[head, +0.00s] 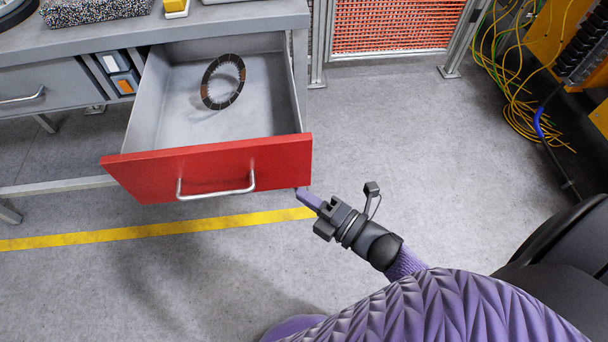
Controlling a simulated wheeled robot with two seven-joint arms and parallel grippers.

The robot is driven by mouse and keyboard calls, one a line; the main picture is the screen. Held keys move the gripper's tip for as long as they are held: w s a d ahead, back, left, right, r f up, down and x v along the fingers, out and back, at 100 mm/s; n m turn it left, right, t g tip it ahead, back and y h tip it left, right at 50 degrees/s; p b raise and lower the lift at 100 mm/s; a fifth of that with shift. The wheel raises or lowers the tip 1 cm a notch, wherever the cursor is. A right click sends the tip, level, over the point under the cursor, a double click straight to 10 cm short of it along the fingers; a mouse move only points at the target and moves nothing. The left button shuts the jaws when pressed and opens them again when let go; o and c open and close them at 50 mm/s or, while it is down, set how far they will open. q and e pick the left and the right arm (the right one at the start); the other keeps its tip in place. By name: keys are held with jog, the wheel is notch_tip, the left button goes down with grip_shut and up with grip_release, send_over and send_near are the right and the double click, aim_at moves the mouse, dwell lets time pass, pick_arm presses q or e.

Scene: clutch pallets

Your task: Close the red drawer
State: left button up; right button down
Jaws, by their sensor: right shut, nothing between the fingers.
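The red drawer (225,160) stands pulled out from the grey workbench, with a red front and a silver bar handle (217,189). A dark ring-shaped clutch disc (223,82) with brown segments lies inside it, towards the back. My right gripper (302,193) is shut and empty, just by the lower right corner of the red front. Whether its tip touches the front I cannot tell. My left gripper is not in view.
The grey workbench (225,18) carries a speckled dark block (95,8) and a yellow item (175,6). A grey drawer (45,90) at left is shut. Yellow cables (515,105) lie on the floor at right. The floor in front, with a yellow line (150,231), is clear.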

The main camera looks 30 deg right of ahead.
aim_at(289, 170)
jog(key=w, duration=0.2)
jog(key=w+d+b, duration=0.1)
jog(key=w, duration=0.1)
jog(key=shift+w, duration=0.1)
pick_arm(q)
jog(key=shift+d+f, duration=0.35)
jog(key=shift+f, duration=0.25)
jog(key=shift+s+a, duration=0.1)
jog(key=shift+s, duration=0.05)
